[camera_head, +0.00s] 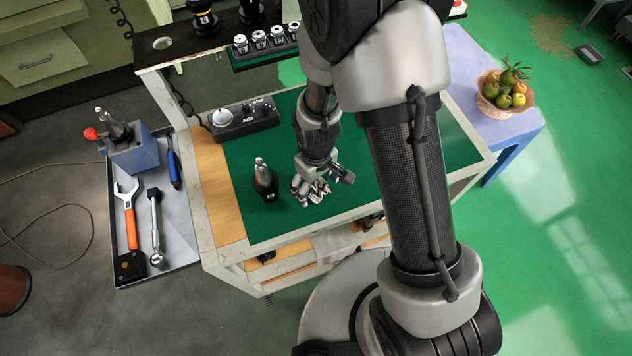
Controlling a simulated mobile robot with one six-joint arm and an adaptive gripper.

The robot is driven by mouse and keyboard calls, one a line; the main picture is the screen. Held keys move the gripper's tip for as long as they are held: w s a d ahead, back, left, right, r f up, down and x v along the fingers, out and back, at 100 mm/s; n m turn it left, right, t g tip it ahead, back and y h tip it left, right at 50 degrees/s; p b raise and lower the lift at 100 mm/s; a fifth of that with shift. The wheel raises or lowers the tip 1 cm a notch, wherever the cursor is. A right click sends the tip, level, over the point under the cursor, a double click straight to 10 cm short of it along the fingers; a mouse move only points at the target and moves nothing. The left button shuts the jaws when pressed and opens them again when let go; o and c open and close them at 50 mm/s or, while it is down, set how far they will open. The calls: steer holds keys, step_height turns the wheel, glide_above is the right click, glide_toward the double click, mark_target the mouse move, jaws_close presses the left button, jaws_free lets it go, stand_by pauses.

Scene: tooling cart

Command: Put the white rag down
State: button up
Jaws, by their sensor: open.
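The gripper hides part of the rag. I cannot tell whether the fingers still touch it.
A dark tool holder (264,180) stands just left of the rag. A control box (244,119) sits behind it, and a collet rack (264,44) is at the back. A side tray (186,225) holds a wrench (130,215). The mat's front left is clear.

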step_height(320, 180, up, 12)
stand_by(0.6)
steer(key=s+d+r+m+t+b, duration=0.1)
steer(key=s+d+r+m+t, duration=0.1)
steer(key=s+d+r, duration=0.3)
steer(key=s+d+r+m+t+b, duration=0.1)
steer(key=s+d+r+m, duration=0.4)
steer(key=r, duration=0.8)
steer(key=s+d+t, duration=0.1)
steer(key=s, duration=0.2)
steer(key=shift+s+t+b, duration=0.25)
steer(key=shift+t+b, duration=0.05)
steer(key=shift+b, duration=0.05)
